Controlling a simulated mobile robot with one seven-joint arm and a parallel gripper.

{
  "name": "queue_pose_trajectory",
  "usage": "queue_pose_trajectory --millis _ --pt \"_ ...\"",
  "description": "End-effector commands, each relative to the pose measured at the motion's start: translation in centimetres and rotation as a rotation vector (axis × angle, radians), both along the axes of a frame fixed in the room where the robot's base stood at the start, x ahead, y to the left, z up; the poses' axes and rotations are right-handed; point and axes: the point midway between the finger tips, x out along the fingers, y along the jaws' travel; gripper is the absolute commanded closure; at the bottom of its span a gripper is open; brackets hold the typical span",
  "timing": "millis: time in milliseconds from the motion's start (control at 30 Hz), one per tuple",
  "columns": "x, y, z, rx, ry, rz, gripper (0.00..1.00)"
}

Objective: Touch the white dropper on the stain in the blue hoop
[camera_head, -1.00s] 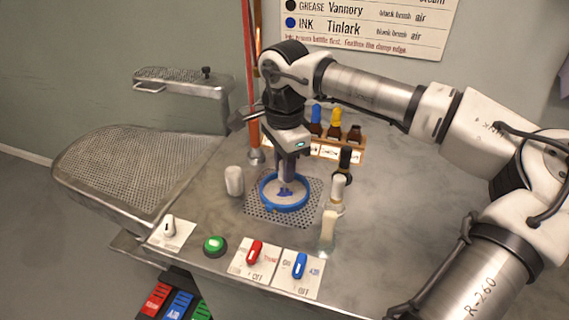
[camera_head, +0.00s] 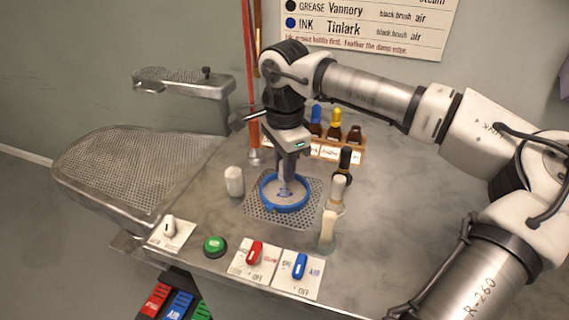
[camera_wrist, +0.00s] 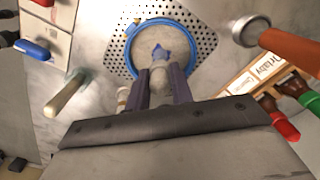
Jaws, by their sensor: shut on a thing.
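My gripper (camera_head: 286,172) points down over the blue hoop (camera_head: 290,208) and is shut on a pale, whitish piece, seemingly the white dropper (camera_wrist: 158,74). In the wrist view the dropper sits between my two dark fingers, its far end at the edge of the blue stain (camera_wrist: 160,52). The stain lies on pale cloth inside the hoop, whose rim also shows in the wrist view (camera_wrist: 113,50). I cannot tell whether the tip touches the cloth.
The hoop lies on a perforated plate (camera_head: 255,212). A white cylinder (camera_head: 234,181) stands left, upright brushes (camera_head: 327,232) right. Behind are a bottle rack (camera_head: 350,154) and a copper pipe (camera_head: 252,100). Red (camera_head: 255,253) and blue (camera_head: 300,265) switches and a green button (camera_head: 214,246) line the front.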

Motion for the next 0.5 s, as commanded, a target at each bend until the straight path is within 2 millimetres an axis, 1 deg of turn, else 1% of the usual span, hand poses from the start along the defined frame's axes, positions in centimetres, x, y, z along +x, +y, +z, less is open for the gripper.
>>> queue_pose_trajectory --millis 100,500 --pt "0.0 0.0 1.2 0.0 -0.001 0.0 0.98" --pt "0.0 0.0 4.5 0.001 -0.003 0.0 0.98"
